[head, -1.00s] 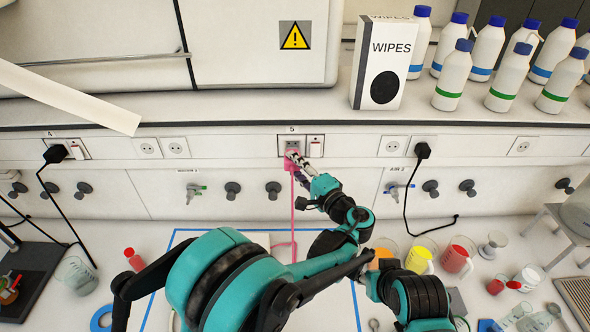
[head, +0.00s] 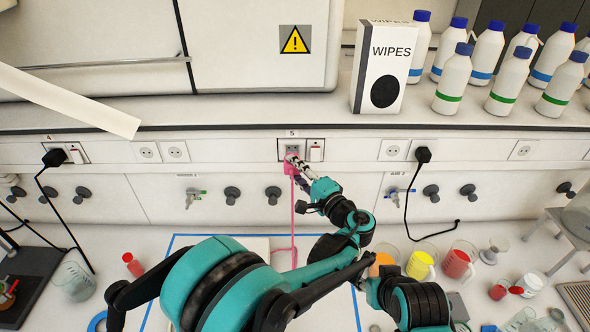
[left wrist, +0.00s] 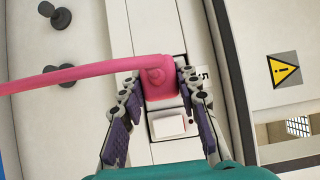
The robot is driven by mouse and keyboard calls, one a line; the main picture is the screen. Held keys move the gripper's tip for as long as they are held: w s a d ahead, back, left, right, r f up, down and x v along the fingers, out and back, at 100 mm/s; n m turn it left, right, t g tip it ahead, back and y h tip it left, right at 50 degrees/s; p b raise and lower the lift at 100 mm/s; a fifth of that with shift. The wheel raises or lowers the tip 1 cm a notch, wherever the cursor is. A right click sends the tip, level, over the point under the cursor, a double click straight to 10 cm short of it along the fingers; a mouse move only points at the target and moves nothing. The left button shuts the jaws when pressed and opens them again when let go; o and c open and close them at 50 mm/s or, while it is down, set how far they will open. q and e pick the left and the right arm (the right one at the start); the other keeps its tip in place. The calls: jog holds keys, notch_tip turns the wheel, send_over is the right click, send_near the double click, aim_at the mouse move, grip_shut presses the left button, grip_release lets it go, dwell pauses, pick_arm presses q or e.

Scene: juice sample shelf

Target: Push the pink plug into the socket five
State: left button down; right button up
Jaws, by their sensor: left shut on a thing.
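The pink plug (head: 291,166) with its pink cord is held in my left gripper (head: 293,161), just in front of the lower part of socket five (head: 292,148). In the left wrist view the plug (left wrist: 158,80) lies between the two fingers (left wrist: 157,84), which are shut on its sides. The plug covers most of the socket there. The "5" label and a white rocker switch (left wrist: 168,126) show beside it. Whether the pins touch or enter the socket cannot be told. My right gripper is not in view.
A black plug (head: 55,157) sits at socket 4 and another (head: 423,155) further right. Taps and dark knobs line the wall below. Beakers with orange, yellow (head: 420,264) and red contents stand on the bench at right. A wipes box (head: 385,67) and bottles stand on the shelf.

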pick_arm(q)
jog(key=shift+w, duration=0.85)
jog(key=shift+b, duration=0.35)
jog(key=shift+w, duration=0.95)
jog(key=shift+b, duration=0.35)
dwell(0.3)
jog(key=shift+w, duration=0.15)
jog(key=shift+r, duration=0.15)
dwell(0.4)
jog(key=c, duration=1.3)
grip_release()
jog(key=shift+c, duration=0.2)
jog(key=o, duration=0.3)
jog(key=shift+w, duration=0.25)
